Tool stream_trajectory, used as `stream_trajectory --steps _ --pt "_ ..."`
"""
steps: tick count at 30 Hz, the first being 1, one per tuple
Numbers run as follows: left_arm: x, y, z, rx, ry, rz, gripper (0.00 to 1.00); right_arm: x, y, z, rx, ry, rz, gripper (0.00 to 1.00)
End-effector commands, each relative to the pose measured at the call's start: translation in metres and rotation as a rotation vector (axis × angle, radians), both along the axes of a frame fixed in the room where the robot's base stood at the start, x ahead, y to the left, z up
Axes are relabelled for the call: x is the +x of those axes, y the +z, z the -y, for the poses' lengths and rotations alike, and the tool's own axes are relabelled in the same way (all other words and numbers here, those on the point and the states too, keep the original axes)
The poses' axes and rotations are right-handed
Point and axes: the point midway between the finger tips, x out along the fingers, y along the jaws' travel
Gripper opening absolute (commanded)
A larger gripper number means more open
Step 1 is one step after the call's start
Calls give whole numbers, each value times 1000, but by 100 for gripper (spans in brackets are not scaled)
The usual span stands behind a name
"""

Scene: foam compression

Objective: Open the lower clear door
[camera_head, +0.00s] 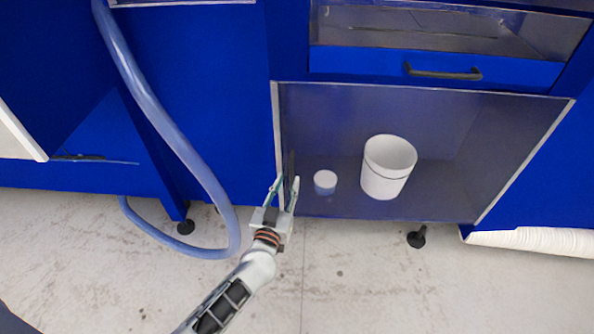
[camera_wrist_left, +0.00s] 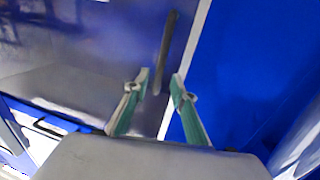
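The lower clear door (camera_head: 445,125) is a see-through panel with pale metal edges, and it looks shut. Its dark upright handle (camera_head: 291,165) is near its left edge; the handle (camera_wrist_left: 166,48) also shows in the left wrist view. My left gripper (camera_head: 285,182) is open at the door's lower left. In the left wrist view its two fingertips (camera_wrist_left: 160,78) are apart, with the lower end of the handle appearing between them. I cannot tell whether either finger touches it. My right gripper is not in view.
Behind the door are a white bucket (camera_head: 388,168) and a small white-topped container (camera_head: 325,182). Above is a blue drawer with a dark handle (camera_head: 443,73). A blue hose (camera_head: 172,130) hangs at the left. The floor (camera_head: 400,290) in front is clear.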

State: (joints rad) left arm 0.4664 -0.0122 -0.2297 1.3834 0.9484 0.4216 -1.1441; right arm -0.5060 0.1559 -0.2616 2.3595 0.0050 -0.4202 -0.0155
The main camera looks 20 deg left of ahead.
Motion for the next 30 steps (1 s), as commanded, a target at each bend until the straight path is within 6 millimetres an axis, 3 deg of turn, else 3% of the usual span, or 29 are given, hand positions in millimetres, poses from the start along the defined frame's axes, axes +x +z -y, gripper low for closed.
stream_trajectory --steps 10,22,25,30 --pt "43 -6 -4 -1 -1 -6 25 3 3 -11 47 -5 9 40" --pt "51 -1 -4 0 -2 -2 25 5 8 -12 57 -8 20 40" --pt "51 -1 -4 0 -2 -2 2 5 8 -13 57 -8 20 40" --pt "51 -2 -4 0 -2 -2 0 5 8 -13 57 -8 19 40"
